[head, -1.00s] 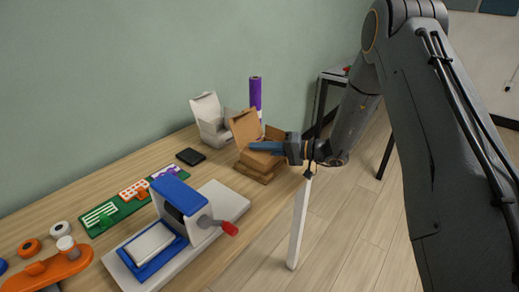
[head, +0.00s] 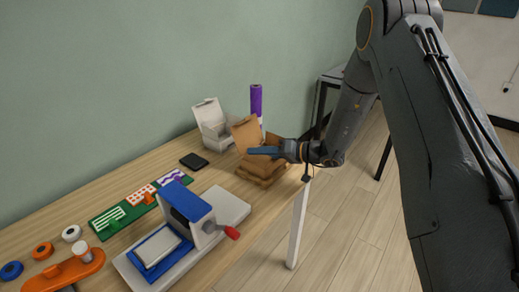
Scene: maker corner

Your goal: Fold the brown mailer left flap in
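The brown mailer (head: 261,181) is a small cardboard box near the far right end of the wooden bench. A brown panel, which looks like its lid (head: 244,131), stands up at the back left. My gripper (head: 252,151) reaches in from the right, its blue fingers pointing left across the mailer, in front of the raised panel. The fingers overlap into one bar, so I cannot tell whether they are open or touching cardboard. The left flap cannot be made out clearly; the fingers and raised panel cover part of the box.
An open white box (head: 211,129) and a purple roll (head: 256,100) stand behind the mailer. A black slab (head: 194,161) lies to its left. A blue press with a red-ended lever (head: 231,233) stands nearer. Bare bench (head: 225,172) lies between press and mailer.

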